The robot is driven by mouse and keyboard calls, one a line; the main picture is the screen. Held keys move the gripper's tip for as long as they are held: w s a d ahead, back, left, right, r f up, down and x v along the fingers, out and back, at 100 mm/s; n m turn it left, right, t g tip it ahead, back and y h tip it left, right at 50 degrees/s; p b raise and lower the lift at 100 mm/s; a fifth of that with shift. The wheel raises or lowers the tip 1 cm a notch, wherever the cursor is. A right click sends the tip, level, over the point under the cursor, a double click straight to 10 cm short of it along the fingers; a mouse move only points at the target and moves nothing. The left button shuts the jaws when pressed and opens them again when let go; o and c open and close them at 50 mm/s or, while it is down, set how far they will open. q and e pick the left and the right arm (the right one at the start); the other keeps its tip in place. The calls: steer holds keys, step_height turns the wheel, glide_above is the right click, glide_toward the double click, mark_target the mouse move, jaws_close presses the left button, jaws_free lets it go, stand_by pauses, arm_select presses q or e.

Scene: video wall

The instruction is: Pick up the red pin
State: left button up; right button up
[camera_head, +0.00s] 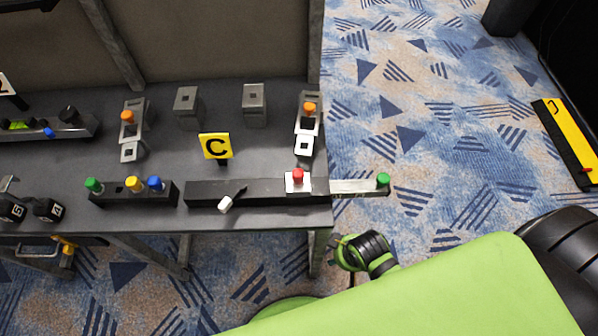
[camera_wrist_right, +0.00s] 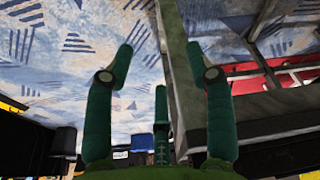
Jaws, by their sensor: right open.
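The red pin (camera_head: 298,175) stands upright in a white square plate (camera_head: 292,187) near the right end of a long black bar at the table's front edge. My right gripper (camera_wrist_right: 159,55) shows in the right wrist view with its green fingers spread and nothing between them. In the head view, a green and black part of my right arm (camera_head: 362,252) is below the table's right front corner, apart from the pin. The red pin is not clear in the right wrist view. My left gripper is not in view.
A metal strip with a green pin (camera_head: 383,179) sticks out past the table's right edge. A black block (camera_head: 132,194) holds green, yellow and blue pins. A yellow C sign (camera_head: 216,147) and several metal brackets stand behind.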

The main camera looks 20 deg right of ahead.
mark_target(299, 173)
steer(key=w+a+r+n, duration=0.1)
steer(key=w+a+r, duration=0.1)
steer(key=r, duration=0.2)
steer(key=w+a+r+n+y+p, duration=0.1)
steer(key=w+a+r, duration=0.1)
steer(key=r, duration=0.3)
steer(key=w+a+r+n+y+p, duration=0.1)
steer(key=w+a+r+n, duration=0.1)
steer(key=w+r, duration=0.2)
steer(key=shift+w+a+r+t, duration=0.2)
steer(key=shift+a+r+t, duration=0.05)
steer(key=shift+a+t, duration=0.1)
steer(key=w+a+r+n+g+y+p, duration=0.1)
steer(key=w+a+r+n, duration=0.25)
steer(key=r+n, duration=0.2)
steer(key=w+d+r+n, duration=0.1)
steer(key=w+d+r+n+g+h, duration=0.1)
steer(key=w+d, duration=0.1)
steer(key=w+d+r+n+g, duration=0.1)
steer(key=w, duration=0.1)
steer(key=shift+w+d+r+h, duration=0.2)
steer(key=shift+w+r+h, duration=0.1)
steer(key=shift+r, duration=0.1)
steer(key=shift+d, duration=0.2)
steer(key=f, duration=0.2)
steer(key=f+p, duration=0.1)
steer(key=f, duration=0.1)
steer(key=a+f+p, duration=0.1)
steer(key=f, duration=0.1)
steer(key=shift+f, duration=0.4)
